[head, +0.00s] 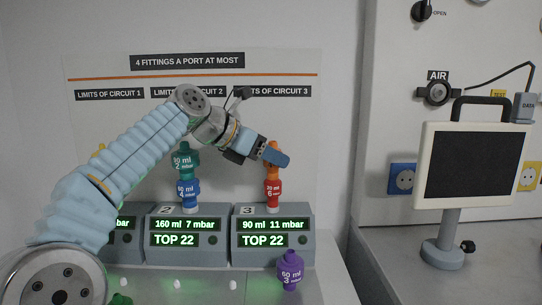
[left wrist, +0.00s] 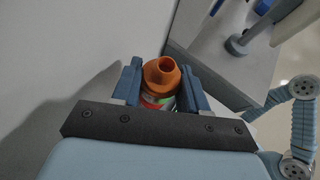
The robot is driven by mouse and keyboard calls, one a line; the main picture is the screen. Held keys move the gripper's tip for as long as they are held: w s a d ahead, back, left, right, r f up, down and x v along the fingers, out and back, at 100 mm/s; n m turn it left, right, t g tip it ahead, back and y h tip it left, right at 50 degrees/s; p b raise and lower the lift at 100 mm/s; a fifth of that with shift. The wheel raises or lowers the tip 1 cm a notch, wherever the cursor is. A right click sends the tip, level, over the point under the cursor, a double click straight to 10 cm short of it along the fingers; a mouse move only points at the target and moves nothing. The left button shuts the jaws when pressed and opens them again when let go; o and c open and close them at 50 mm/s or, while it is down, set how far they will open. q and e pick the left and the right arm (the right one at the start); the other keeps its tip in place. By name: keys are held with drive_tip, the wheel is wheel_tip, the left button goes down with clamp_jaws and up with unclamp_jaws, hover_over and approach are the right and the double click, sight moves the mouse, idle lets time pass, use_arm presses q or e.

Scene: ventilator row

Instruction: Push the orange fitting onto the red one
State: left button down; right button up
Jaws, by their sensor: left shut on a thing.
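The orange fitting (head: 274,172) is above the red fitting (head: 273,190), in line with it on the port of box 3. It shows upright in the left wrist view (left wrist: 161,72), its open mouth facing the camera. My left gripper (head: 274,154) is shut on the orange fitting, with one finger on each side (left wrist: 162,84). The fingers hide part of its upper body. The red fitting is marked "25 ml 6 mbar". I cannot tell whether the orange fitting is fully seated on it. My right gripper is not in view.
Box 3 (head: 296,252) reads "90 ml 11 mbar, TOP 22". Box 2 (head: 205,253) to its left bears a green fitting (head: 182,160) on a blue one (head: 187,192). A purple fitting (head: 290,270) stands in front of box 3. A monitor (head: 471,164) stands at the right.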

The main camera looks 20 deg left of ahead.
use_arm(q)
drive_tip(key=shift+f, duration=0.2)
drive_tip(key=c, duration=0.5)
unclamp_jaws()
drive_tip(key=shift+w, duration=0.1)
drive_tip(key=shift+a+r, duration=0.1)
drive_tip(key=shift+r, duration=0.05)
drive_tip(key=p+v, duration=0.1)
drive_tip(key=v, duration=1.2)
drive_tip(key=shift+s+p, duration=0.3)
drive_tip(key=shift+s, duration=0.05)
drive_tip(key=shift+r, duration=0.1)
